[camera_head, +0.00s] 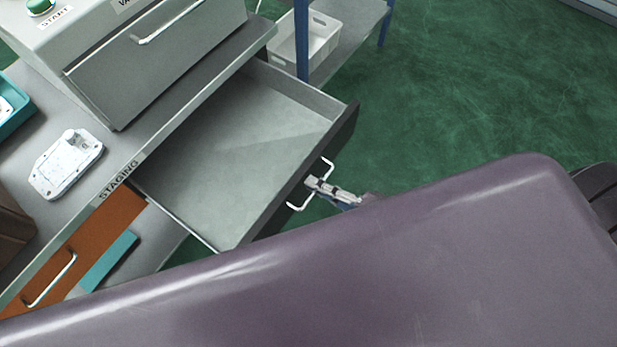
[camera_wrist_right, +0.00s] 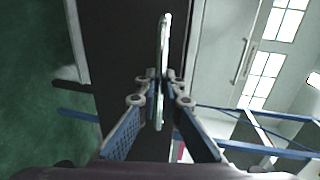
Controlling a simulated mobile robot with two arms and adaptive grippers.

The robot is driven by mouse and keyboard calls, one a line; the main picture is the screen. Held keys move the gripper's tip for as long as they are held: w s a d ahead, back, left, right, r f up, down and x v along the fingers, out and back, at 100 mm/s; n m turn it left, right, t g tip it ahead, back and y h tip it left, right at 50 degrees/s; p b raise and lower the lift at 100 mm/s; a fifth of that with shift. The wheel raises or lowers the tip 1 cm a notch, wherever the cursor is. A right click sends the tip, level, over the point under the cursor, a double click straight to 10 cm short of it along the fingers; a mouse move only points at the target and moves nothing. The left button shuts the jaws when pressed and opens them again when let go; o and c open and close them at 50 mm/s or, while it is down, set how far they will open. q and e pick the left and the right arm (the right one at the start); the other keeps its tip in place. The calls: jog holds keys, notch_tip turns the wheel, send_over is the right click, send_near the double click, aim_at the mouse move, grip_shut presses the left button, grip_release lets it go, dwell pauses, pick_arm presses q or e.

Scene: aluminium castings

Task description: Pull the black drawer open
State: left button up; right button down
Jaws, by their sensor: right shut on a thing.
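The black drawer (camera_head: 345,128) stands pulled far out from under the grey bench, and its grey inside is empty. Its bar handle (camera_head: 328,168) is pale metal on the dark front. My right gripper (camera_head: 313,184) is at the middle of this handle. In the right wrist view the two fingers of my right gripper (camera_wrist_right: 159,82) are closed around the handle (camera_wrist_right: 164,40), with the dark drawer front (camera_wrist_right: 115,45) behind. My left gripper is not in either view.
An orange drawer (camera_head: 95,240) with its own handle is at the lower left. A white casting (camera_head: 66,163) lies on the bench near the STAGING label. A grey machine with a green START button (camera_head: 40,6) stands behind. A white crate (camera_head: 318,45) sits on a blue-posted shelf. Green floor is clear at right.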

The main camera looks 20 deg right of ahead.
jog(key=shift+s+d, duration=0.15)
jog(key=shift+s, duration=0.15)
jog(key=c, duration=2.4)
grip_release()
jog(key=shift+o, duration=0.3)
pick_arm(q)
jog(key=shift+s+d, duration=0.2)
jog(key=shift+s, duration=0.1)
pick_arm(e)
jog(key=v, duration=1.2)
jog(key=shift+f, duration=0.15)
